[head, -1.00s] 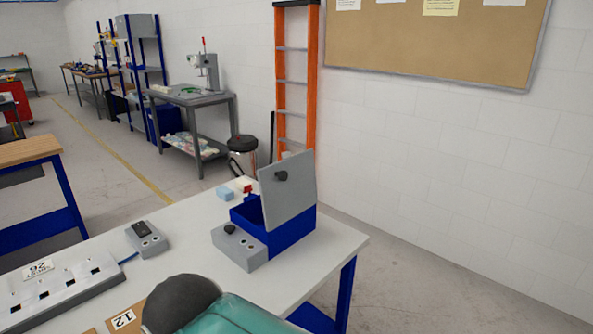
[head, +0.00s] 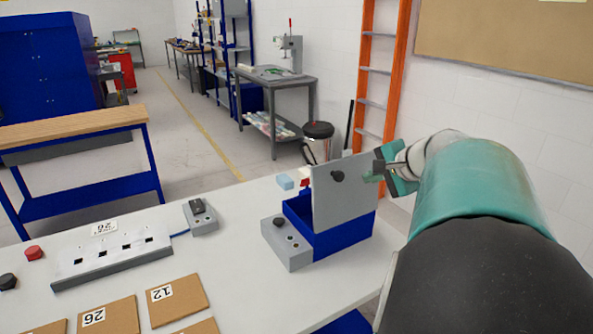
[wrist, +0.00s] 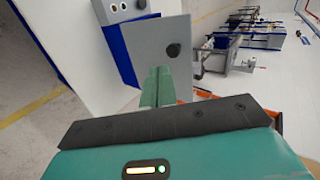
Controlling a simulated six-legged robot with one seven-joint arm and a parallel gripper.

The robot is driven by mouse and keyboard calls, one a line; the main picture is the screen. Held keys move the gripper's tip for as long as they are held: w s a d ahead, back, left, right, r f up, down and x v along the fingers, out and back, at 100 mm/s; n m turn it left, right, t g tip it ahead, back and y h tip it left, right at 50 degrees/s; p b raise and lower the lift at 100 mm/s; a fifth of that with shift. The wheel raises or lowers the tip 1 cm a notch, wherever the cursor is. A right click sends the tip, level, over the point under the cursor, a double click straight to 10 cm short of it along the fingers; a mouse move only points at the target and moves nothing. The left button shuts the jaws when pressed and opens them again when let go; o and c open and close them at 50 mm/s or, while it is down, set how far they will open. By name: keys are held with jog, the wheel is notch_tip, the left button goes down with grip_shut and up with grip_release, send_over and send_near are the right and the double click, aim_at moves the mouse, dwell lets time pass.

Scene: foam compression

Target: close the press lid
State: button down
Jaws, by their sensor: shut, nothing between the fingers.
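The press has a blue box (head: 345,238) with a grey control panel (head: 287,245) on its left front. Its grey lid (head: 338,200) stands open, nearly upright, with a dark round knob (head: 337,176) on the face. My gripper (head: 379,167) is shut and empty, beside the upper right edge of the lid. In the wrist view the closed fingers (wrist: 156,86) reach toward the edge of the lid (wrist: 145,43). I cannot tell whether they touch it. The inside of the box is mostly hidden behind the lid.
The white table (head: 225,270) also bears a power strip (head: 115,258), a small switch box (head: 201,217), numbered cardboard pieces (head: 177,300) and small blue and red blocks (head: 285,182) behind the press. A stool (head: 318,140) and an orange ladder (head: 378,75) stand behind.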

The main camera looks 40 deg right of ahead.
jog(key=d, duration=0.3)
send_near(340, 177)
notch_tip(340, 177, down, 3)
jog(key=shift+m, duration=0.4)
jog(key=w, duration=0.2)
jog(key=w+f, duration=0.1)
jog(key=w, duration=0.1)
jog(key=shift+d, duration=0.15)
jog(key=shift+w+d, duration=0.1)
jog(key=shift+w, duration=0.4)
